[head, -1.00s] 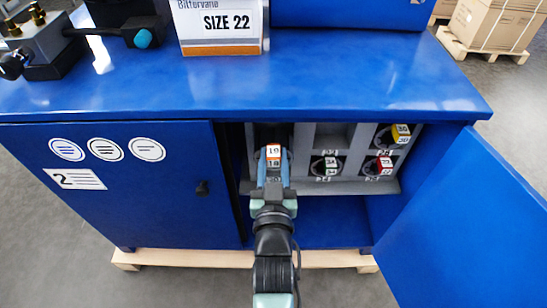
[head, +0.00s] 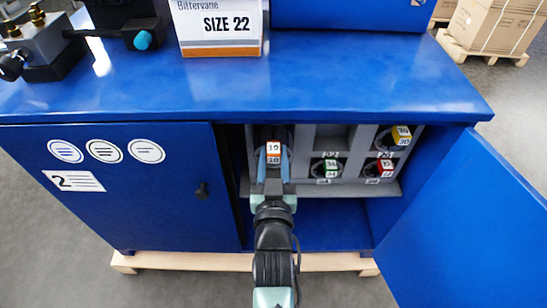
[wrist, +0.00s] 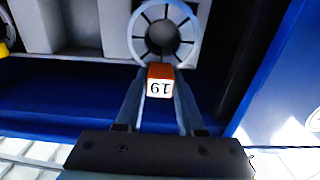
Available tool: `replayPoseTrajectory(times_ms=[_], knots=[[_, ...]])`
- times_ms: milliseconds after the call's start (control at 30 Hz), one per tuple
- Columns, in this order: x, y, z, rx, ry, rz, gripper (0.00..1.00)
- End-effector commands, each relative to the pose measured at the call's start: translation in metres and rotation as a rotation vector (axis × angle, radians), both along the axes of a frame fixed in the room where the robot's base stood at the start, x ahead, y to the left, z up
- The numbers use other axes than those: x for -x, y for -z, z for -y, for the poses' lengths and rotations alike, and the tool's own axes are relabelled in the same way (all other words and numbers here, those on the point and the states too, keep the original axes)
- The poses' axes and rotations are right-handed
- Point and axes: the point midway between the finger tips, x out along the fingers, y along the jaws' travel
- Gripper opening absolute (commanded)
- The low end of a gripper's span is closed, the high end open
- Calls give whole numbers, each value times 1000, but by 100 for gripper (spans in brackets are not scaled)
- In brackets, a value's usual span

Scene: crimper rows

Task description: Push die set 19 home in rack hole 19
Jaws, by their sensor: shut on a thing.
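Die set 19 (wrist: 158,36) is a grey segmented ring with a round centre opening and an orange and white tag (head: 273,153). The tag reads 19, upside down in the wrist view (wrist: 160,87). My gripper (head: 273,170) is shut on the tag, one blue-grey finger on each side; it also shows in the wrist view (wrist: 160,92). The ring lies just beyond the fingertips, at the front of the grey rack (head: 355,187). Rack hole 19 is hidden behind the die set and my gripper, so the ring's depth in it cannot be told.
Die sets with green (head: 326,168), red (head: 379,168) and yellow (head: 396,136) tags sit in rack holes to the right. The closed left door (head: 120,215) is close to my gripper's left. The open right door (head: 465,220) swings outward. The blue cabinet top (head: 240,90) overhangs the rack.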

Motion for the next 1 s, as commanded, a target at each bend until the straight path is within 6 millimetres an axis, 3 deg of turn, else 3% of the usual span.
replayPoseTrajectory(times_ms=[33, 1000], knots=[[-2, -11, 0, 0, 0, 26, 0], [7, -11, 0, 0, 0, 27, 0]])
